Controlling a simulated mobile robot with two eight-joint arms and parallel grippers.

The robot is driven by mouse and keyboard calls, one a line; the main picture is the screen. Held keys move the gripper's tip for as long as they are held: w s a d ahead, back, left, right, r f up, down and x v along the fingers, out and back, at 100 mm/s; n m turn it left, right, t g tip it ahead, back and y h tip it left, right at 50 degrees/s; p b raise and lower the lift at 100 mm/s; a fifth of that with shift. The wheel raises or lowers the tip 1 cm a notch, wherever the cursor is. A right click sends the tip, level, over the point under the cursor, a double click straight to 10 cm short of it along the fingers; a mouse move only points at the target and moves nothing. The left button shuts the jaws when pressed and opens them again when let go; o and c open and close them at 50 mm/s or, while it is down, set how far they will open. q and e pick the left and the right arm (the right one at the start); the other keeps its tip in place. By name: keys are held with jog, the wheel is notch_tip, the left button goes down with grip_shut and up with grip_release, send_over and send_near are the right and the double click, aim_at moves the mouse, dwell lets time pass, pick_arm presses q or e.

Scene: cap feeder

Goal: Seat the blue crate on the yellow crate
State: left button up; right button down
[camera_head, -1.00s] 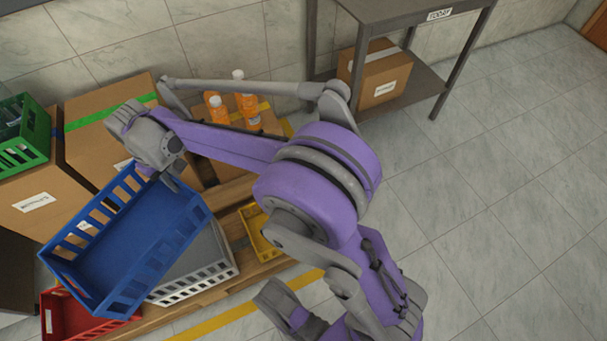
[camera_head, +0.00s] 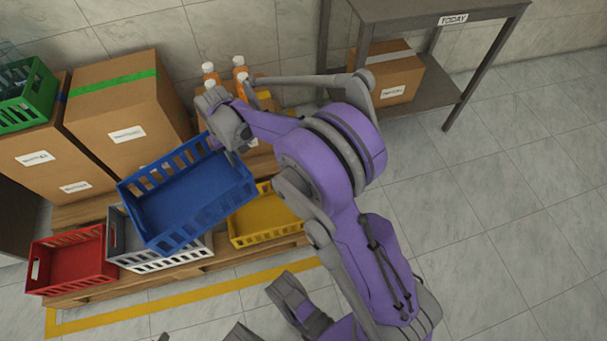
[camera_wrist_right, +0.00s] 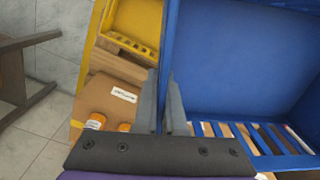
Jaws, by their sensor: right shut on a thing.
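The blue crate (camera_head: 190,200) hangs tilted from my right gripper (camera_head: 240,143), which is shut on the rim at its back right corner. In the head view it hides part of the grey crate and overlaps the left edge of the yellow crate. The yellow crate (camera_head: 264,238) sits on the pallet, to the right of the grey one. My left gripper does not show clearly.
The grey crate (camera_head: 120,243) and a red crate (camera_head: 70,262) stand on the wooden pallet (camera_head: 190,272). Behind are cardboard boxes (camera_head: 125,110), a green crate (camera_head: 25,97) and several orange bottles (camera_head: 208,72). A metal shelf (camera_head: 440,100) stands at right. Floor beyond is clear.

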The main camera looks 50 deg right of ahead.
jog(key=s+d+f+m, duration=0.2)
jog(key=s+d+f, duration=0.3)
jog(key=d+f, duration=0.35)
jog(key=s+d+f+m, duration=0.3)
jog(key=s+d+f, duration=0.3)
jog(key=d+f, duration=0.3)
jog(key=shift+w+a+f+b, duration=0.1)
jog(key=shift+a+f+b, duration=0.1)
jog(key=shift+f+b, duration=0.8)
jog(key=shift+w+a+f+b, duration=0.1)
jog(key=shift+a+f+b, duration=0.25)
jog(key=shift+f, duration=1.3)
jog(key=shift+a+f+b, duration=0.1)
jog(key=shift+f+b, duration=0.7)
jog(key=shift+f, duration=0.5)
jog(key=shift+s+f+b, duration=0.1)
jog(key=shift+f+b, duration=0.25)
jog(key=shift+b, duration=0.3)
jog(key=shift+f, duration=0.6)
jog(key=c, duration=0.9)
grip_release()
jog(key=shift+n, duration=0.3)
